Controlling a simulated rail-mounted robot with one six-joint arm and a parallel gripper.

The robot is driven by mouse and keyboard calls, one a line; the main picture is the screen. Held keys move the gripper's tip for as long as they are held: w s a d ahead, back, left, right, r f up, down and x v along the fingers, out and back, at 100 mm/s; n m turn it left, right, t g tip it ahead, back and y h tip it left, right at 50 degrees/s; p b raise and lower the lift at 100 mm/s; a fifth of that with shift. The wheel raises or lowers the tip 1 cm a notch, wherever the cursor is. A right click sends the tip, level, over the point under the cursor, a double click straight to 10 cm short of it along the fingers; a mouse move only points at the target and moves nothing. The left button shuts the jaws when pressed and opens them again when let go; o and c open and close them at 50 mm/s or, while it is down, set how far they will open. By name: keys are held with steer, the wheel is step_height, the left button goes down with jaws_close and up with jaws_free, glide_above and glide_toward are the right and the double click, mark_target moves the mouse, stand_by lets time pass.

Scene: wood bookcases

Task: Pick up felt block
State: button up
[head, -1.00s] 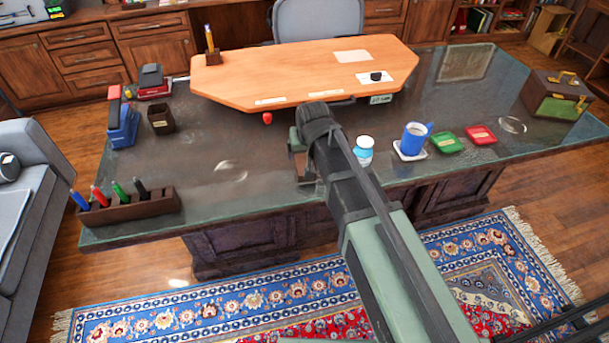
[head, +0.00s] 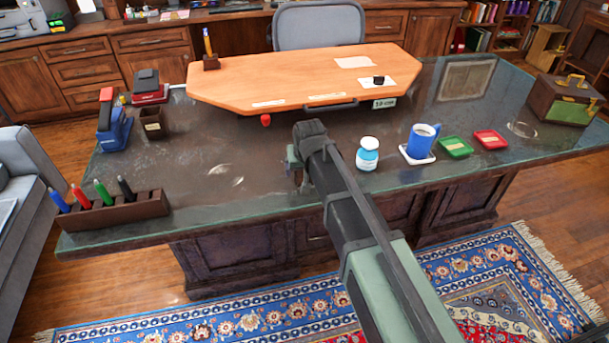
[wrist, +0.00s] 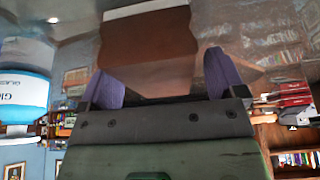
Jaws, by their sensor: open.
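A brown block with a pale strip along one side, which looks like the felt block (wrist: 150,48), fills the upper middle of the wrist view. My gripper (wrist: 164,80) is open, with a purple fingertip at left and another at right. The block lies ahead of and partly between the fingertips, with a gap visible at the right; I cannot tell whether the left one touches it. In the head view my gripper (head: 296,180) is low over the front middle of the glass-topped desk (head: 205,205). The block is hidden there behind my arm.
A white-and-blue bottle (head: 367,155) stands close right of my gripper, and a blue mug (head: 421,142) on a white coaster is farther right. A pen rack (head: 115,212) is at the left front. A wooden board (head: 290,75) lies behind. Glass left of my gripper is mostly clear.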

steer(key=shift+f, duration=0.25)
stand_by(0.4)
steer(key=c, duration=1.1)
steer(key=shift+o, duration=0.2)
step_height(320, 180, up, 21)
steer(key=p, duration=2)
steer(key=shift+f, duration=0.2)
